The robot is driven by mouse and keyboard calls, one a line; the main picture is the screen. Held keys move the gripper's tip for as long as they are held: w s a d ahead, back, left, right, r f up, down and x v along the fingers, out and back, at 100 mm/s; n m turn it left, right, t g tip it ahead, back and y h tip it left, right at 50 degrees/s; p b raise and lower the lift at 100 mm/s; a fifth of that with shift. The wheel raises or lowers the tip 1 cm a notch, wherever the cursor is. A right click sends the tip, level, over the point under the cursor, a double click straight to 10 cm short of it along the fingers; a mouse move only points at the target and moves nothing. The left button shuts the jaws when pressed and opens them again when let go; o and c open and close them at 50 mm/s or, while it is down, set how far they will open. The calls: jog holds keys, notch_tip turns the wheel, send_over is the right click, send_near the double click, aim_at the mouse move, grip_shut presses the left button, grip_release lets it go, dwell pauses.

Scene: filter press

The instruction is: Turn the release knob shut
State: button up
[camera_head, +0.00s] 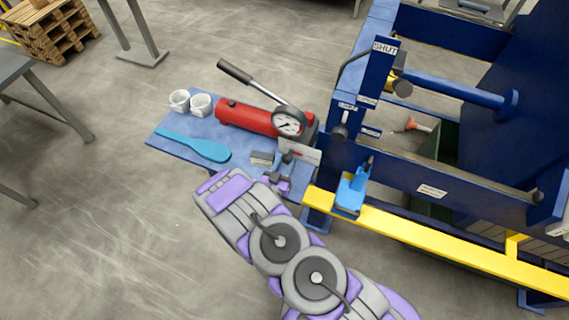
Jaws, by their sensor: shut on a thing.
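A red hand pump (247,117) with a black-gripped lever (235,72) and a round dial gauge (289,122) lies on the blue shelf (180,138). My gripper (287,160) is at the pump's near right end, just below the gauge and beside a white label plate (304,151). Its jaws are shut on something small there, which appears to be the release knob. The fingers cover the knob, so its turn position cannot be seen.
Two white cups (190,103), a blue paddle (195,146) and a small block (262,158) are on the shelf. To the right stand the blue press frame (440,165), a post labelled SHUT (381,65), a blue-handled device (351,190) and a yellow rail (430,238).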

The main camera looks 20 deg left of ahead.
jog(key=shift+a+r+n, duration=0.1)
jog(key=shift+a+n, duration=0.05)
jog(key=shift+n, duration=1.55)
jog(key=o, duration=0.7)
jog(key=shift+a, duration=0.1)
jog(key=shift+o, duration=0.2)
